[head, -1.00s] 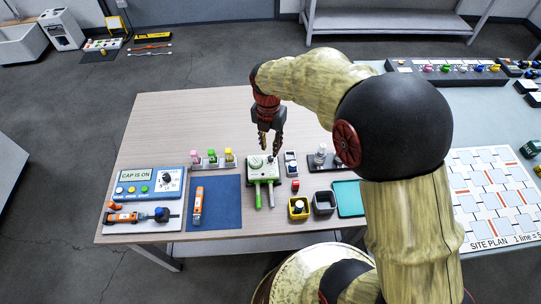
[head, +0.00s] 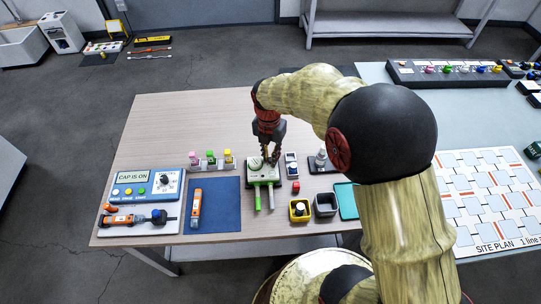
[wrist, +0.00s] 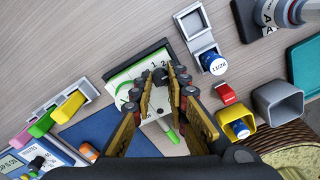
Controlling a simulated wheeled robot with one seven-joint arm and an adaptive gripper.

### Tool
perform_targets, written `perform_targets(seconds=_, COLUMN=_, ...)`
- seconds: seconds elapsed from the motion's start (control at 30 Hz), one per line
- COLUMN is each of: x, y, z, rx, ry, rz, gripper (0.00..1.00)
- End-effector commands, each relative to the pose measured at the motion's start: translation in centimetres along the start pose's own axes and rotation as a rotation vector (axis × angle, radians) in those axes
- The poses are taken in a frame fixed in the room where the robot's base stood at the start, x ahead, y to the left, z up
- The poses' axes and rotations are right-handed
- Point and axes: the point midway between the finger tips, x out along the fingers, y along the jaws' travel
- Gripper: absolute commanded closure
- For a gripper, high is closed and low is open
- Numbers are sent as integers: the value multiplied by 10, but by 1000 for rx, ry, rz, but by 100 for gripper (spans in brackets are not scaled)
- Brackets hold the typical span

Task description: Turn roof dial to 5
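In the wrist view a small dark knob (wrist: 160,76) shows between my fingertips. I take it for the roof dial; its number setting is not readable. My gripper (head: 270,160) points down over the device's right part, its fingers apart (wrist: 165,74). Whether they touch the knob is unclear.
A blue panel (head: 130,191) reading "CAP IS ON" stands left, beside a blue mat (head: 226,205). Coloured clips (head: 210,160) stand behind the mat.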

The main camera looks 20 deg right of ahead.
Motion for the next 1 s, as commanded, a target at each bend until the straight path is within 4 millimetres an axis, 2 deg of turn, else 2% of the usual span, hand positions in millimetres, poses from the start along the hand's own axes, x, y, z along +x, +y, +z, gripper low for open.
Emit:
perform_targets(seconds=0.17, x=0, y=0, z=0, rx=0, ry=0, rz=0, gripper=100)
perform_targets(seconds=0.57, x=0, y=0, z=0, rx=21, ry=2, rz=-2, gripper=100)
perform_targets(seconds=0.77, x=-2, y=-1, z=-1, rx=106, ry=5, rz=-2, gripper=100)
perform_targets(seconds=1.0, x=-4, y=-1, z=0, rx=298, ry=10, rz=-3, gripper=100)
